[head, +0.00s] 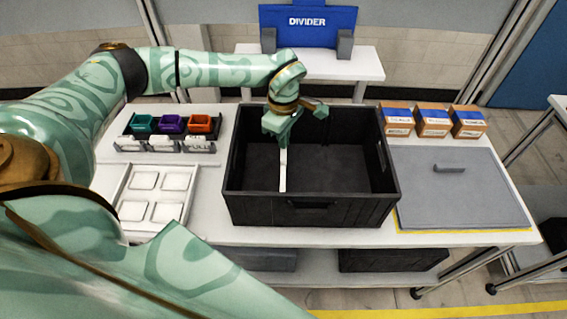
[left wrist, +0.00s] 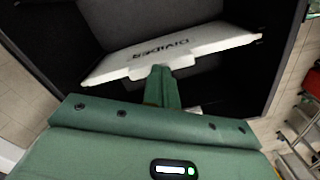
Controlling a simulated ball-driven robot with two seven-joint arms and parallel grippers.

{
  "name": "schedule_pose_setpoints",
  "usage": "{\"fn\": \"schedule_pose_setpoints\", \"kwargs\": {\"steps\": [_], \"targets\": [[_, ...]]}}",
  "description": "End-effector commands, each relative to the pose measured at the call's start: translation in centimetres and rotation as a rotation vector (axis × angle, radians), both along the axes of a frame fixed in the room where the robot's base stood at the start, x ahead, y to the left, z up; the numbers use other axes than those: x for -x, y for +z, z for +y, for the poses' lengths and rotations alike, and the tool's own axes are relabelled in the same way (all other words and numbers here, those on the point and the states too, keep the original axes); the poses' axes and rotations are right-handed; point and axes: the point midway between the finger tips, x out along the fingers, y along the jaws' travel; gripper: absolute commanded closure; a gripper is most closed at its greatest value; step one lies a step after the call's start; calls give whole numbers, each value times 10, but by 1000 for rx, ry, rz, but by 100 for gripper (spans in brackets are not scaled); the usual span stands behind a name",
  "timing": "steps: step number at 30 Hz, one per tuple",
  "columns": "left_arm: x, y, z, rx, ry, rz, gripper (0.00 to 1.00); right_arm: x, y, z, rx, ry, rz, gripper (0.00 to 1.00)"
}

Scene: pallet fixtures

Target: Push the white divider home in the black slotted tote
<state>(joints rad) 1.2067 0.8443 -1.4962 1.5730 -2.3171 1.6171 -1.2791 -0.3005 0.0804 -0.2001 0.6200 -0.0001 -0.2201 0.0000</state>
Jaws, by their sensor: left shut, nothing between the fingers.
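The black slotted tote (head: 305,212) stands in the middle of the table. The white divider (head: 283,172) is inside it, seen nearly edge-on as a thin strip left of the tote's middle. In the left wrist view the divider (left wrist: 220,42) is a white plate with upside-down lettering, tilted in the picture, with a tab at its near edge. My left gripper (head: 280,140) points down into the tote above the divider. Its shut, empty fingers (left wrist: 162,85) are at the tab; whether they touch is unclear. The slots are hard to make out. My right gripper is not in view.
Left of the tote are a rack with small coloured bins (head: 170,124) and a white compartment tray (head: 124,226). Right are several brown boxes (head: 432,130) and a grey lid-like panel with a handle (head: 480,200). A blue DIVIDER sign (head: 305,38) stands behind.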

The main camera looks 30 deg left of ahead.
Motion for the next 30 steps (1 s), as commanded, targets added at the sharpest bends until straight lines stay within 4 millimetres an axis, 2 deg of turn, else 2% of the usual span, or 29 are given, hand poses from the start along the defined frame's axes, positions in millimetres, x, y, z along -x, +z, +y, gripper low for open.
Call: {"fn": "schedule_pose_setpoints", "kwargs": {"steps": [21,30], "targets": [[0,67,0,0,0,-2,100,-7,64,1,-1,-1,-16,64],[0,69,0,0,0,0,100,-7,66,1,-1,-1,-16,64]]}}
